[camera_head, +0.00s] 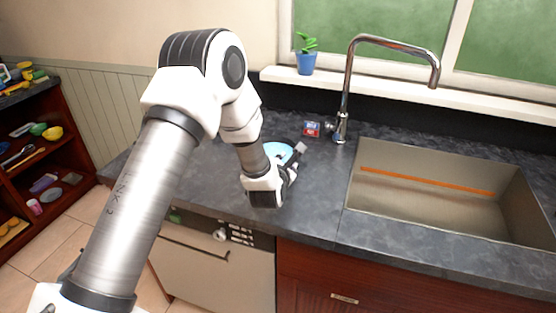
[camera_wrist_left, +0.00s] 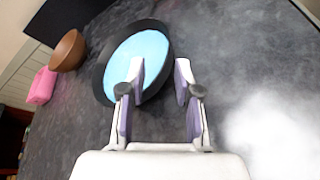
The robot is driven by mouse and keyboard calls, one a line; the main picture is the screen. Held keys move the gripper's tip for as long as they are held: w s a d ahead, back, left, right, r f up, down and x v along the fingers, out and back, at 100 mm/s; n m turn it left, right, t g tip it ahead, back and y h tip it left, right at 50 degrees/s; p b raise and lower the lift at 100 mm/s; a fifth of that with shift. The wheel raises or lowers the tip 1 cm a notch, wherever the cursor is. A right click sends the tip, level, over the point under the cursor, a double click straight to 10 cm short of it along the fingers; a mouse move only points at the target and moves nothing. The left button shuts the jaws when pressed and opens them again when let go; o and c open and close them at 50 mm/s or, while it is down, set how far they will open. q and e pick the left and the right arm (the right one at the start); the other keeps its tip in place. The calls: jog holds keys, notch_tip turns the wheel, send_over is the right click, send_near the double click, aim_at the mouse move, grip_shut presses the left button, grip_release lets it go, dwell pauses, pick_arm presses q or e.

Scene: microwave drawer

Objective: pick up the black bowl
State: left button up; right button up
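The black bowl (camera_wrist_left: 112,85) has a dark rim and a light blue inside. It rests on the counter in the left wrist view. In the head view its blue inside (camera_head: 276,149) shows behind my left gripper (camera_head: 296,161), which hides part of it. My left gripper (camera_wrist_left: 160,72) is open in the wrist view. One finger overlaps the blue inside and the other lies past the right rim, so the rim shows between them. I cannot tell whether they touch it. My right gripper is in neither view.
A brown bowl (camera_wrist_left: 68,50) and a pink item (camera_wrist_left: 42,86) lie left of the black bowl in the wrist view. A steel sink (camera_head: 440,205) and tall faucet (camera_head: 345,90) are right. Grey counter (camera_head: 310,205) is clear in front.

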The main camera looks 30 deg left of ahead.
pick_arm(q)
jog(key=shift+w+f, duration=0.1)
jog(key=shift+w, duration=0.05)
jog(key=p+x, duration=0.1)
jog(key=x, duration=0.2)
jog(key=p+x, duration=0.2)
jog(key=x, duration=0.2)
jog(key=shift+a+f, duration=0.1)
jog(key=shift+f, duration=0.15)
jog(key=shift+w+f, duration=0.1)
grip_shut()
